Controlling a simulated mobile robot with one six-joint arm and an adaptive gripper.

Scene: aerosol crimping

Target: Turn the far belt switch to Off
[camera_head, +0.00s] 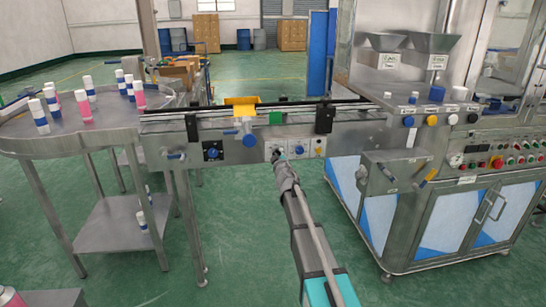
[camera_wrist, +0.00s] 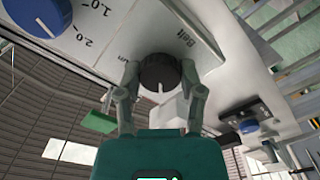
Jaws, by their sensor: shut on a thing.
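The belt switch (camera_wrist: 158,72) is a round black knob with a white pointer line, on a pale panel marked "Belt", in the middle of the wrist view. The pointer line faces the bottom of that picture. My gripper (camera_wrist: 160,78) has one finger on each side of the knob and is shut on it. In the head view my gripper (camera_head: 278,160) is at the white switch plate (camera_head: 275,146) on the conveyor's front, and it hides most of the knob there. I cannot read the Off mark.
A blue dial (camera_wrist: 38,14) with a number scale sits on the same panel. The conveyor (camera_head: 170,130) runs between the round table (camera_head: 50,145) with several cans and the crimping machine (camera_head: 440,130). A blue knob (camera_head: 299,149) is close to the right of my gripper.

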